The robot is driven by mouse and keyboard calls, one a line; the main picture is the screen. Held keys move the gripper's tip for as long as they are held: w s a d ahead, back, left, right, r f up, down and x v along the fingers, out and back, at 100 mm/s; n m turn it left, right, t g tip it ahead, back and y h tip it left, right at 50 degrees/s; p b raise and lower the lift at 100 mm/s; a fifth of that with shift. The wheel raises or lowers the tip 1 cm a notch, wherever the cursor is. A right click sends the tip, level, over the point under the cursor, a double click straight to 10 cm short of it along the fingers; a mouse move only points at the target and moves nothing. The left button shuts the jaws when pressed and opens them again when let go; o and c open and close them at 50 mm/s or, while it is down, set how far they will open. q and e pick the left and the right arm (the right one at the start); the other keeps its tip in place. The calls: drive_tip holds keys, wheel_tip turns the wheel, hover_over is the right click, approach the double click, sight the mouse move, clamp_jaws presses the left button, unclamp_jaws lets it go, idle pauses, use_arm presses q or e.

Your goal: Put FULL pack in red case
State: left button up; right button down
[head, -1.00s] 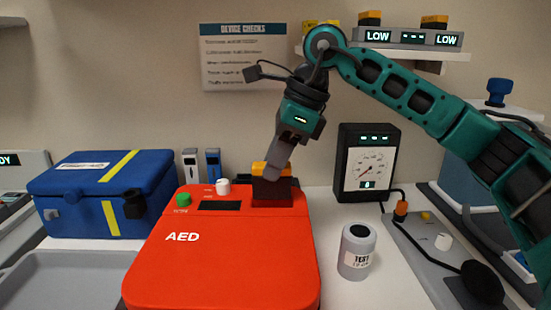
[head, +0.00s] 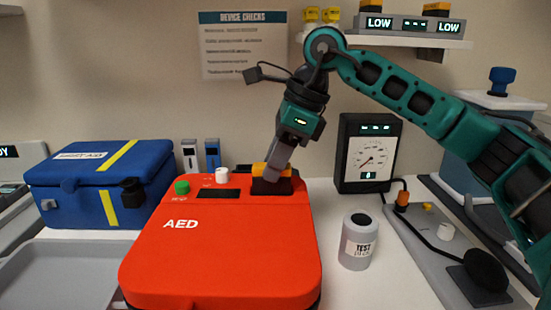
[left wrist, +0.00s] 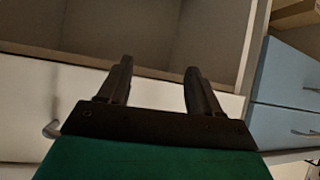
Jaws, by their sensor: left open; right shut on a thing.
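The red case (head: 222,250), marked AED, lies on the white counter with a green button, a white knob and a dark display on its top. My right gripper (head: 279,166) reaches down at its far right corner. It is shut on a pack (head: 268,186) with an orange top and a dark body. The pack sits low at the slot in the case, only its upper part showing; I cannot tell whether it is fully seated. My left gripper (left wrist: 158,78) is open and empty in the left wrist view, in front of a cabinet.
A charger shelf (head: 408,27) above reads LOW twice and carries other packs. A blue first-aid box (head: 75,195) and a grey tray (head: 60,270) stand left. A TEST canister (head: 357,243), a gauge box (head: 366,155) and a grey panel (head: 420,245) stand right.

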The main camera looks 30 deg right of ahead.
drive_tip(key=shift+f+b, duration=0.6)
drive_tip(key=shift+f, duration=0.3)
drive_tip(key=c, duration=0.8)
unclamp_jaws()
drive_tip(key=p+v, duration=0.2)
drive_tip(key=v, duration=1.1)
drive_tip(key=shift+p, duration=0.35)
